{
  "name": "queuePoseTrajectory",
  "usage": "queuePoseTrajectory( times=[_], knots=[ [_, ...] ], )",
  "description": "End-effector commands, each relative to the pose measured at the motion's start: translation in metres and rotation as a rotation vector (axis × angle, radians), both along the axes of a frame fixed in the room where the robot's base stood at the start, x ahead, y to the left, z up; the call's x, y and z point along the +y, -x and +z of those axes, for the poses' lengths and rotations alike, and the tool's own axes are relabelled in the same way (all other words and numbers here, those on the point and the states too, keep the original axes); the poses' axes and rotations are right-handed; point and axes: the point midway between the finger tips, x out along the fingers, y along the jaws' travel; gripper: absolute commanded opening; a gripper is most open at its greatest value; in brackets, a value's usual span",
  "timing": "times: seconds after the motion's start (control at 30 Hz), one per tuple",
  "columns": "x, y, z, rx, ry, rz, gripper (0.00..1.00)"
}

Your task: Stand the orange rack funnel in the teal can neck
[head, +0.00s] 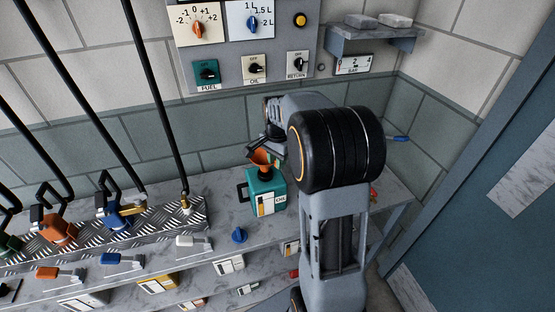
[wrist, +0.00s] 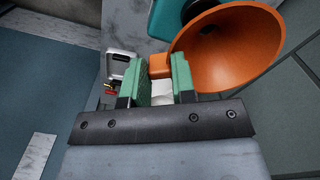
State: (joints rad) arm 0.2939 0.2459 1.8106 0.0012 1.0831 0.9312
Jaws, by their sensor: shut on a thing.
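The orange funnel (wrist: 228,48) fills the upper right of the wrist view, its wide mouth facing the camera. My gripper (wrist: 163,80) has its two green pads shut on the small orange tab at the funnel's side. In the head view, my gripper (head: 262,146) is partly hidden by my own arm. There the funnel (head: 263,157) appears directly over the top of the teal can (head: 264,191), which stands upright on the bench with a handle at its left. The can's neck is hidden beneath the funnel, and I cannot tell how deep the spout sits. The can's teal edge (wrist: 165,20) shows behind the funnel in the wrist view.
A blue cap (head: 239,235) lies on the bench in front of the can. Several nozzles on hoses, including a blue one (head: 120,212), stand on the tread-plate ledge at left. A control panel (head: 245,50) and a small shelf (head: 374,38) are on the wall above.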

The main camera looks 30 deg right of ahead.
Motion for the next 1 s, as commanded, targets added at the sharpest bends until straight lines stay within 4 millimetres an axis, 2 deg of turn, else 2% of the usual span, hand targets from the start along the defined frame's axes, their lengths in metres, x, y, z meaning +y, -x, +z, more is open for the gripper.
queuePoseTrajectory(
  times=[0.43,1.0],
  knots=[
    [0.0,0.0,-0.001,0.0,0.0,0.0,0.0],
    [0.0,0.0,-0.015,0.0,0.0,0.0,0.0]
  ],
)
